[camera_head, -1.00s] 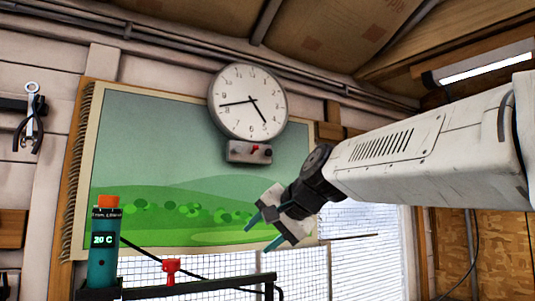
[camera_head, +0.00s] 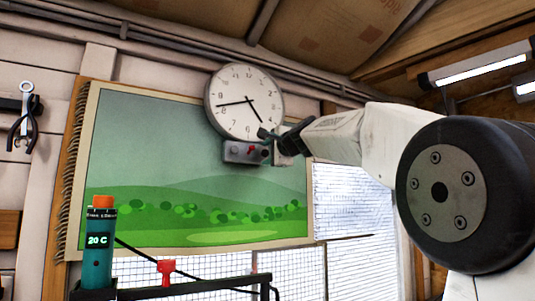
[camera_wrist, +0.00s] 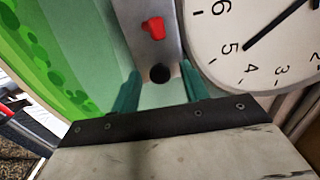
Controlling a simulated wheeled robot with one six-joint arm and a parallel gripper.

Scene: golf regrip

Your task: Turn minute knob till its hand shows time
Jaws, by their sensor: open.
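A round white wall clock (camera_head: 246,84) has one hand near the 5 and a longer hand between the 8 and 9. Below it is a grey knob box (camera_head: 229,158) with a red knob (camera_head: 252,150) and a black knob (camera_head: 265,154). My gripper (camera_head: 267,138) is at the box's right end. In the wrist view, my gripper (camera_wrist: 160,70) is open, its teal fingers on either side of the black knob (camera_wrist: 160,75). I cannot tell whether they touch it. The red knob (camera_wrist: 153,28) lies beyond the fingertips. No knob label is readable.
A green landscape picture (camera_head: 150,150) hangs behind the clock. A teal bottle (camera_head: 98,255) reading 20 C stands on a dark rack at the lower left, near a red clamp (camera_head: 166,267). Pliers (camera_head: 24,125) hang at the far left.

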